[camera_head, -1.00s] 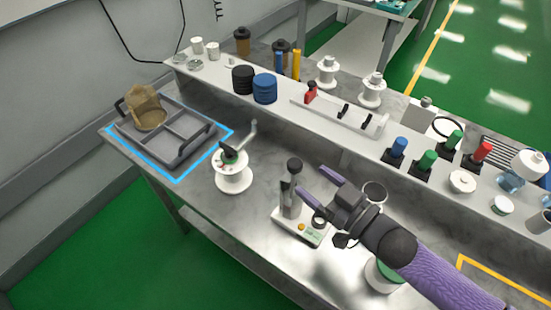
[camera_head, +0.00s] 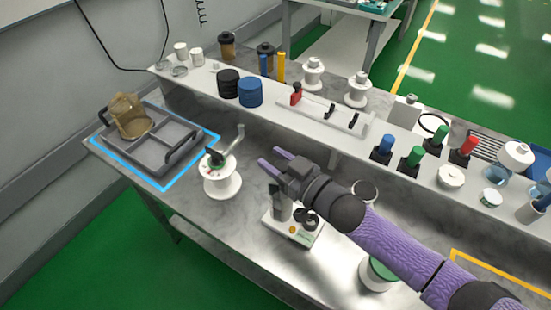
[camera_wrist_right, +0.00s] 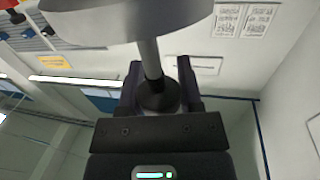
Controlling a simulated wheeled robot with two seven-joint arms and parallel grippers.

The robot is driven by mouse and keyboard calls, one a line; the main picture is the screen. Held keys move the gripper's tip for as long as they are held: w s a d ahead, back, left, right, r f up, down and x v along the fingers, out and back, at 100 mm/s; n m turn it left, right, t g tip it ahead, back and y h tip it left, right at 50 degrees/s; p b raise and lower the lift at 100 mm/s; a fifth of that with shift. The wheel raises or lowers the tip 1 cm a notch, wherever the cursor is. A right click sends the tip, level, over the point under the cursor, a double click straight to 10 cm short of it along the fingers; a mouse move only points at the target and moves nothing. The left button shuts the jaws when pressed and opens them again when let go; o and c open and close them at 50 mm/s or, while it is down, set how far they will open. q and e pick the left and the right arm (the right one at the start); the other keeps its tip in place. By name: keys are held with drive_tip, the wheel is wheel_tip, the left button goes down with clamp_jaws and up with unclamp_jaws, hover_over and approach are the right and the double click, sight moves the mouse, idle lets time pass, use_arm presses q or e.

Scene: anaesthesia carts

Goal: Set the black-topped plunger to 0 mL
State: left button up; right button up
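The pump-like device with a white base (camera_head: 292,230), an orange button and a grey upright stands on the front worktop in the head view. My right gripper (camera_head: 272,158) is over its upper part and hides the top. In the right wrist view a black cap (camera_wrist_right: 158,96) on a grey metal rod (camera_wrist_right: 150,58) lies between the two fingers of my right gripper (camera_wrist_right: 160,75). It appears to be the black plunger top. The fingers stand apart on either side of it. Whether they press on it cannot be told. My left gripper is not in view.
A white spool-shaped device (camera_head: 222,185) with a crank stands left of the gripper. A grey tray (camera_head: 165,158) with a brown jug (camera_head: 130,115) lies inside a blue outline. The raised shelf behind holds coloured plungers, jars and a red-handled lever (camera_head: 296,93). A metal cup (camera_head: 364,190) stands right.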

clamp_jaws()
idle(1.0)
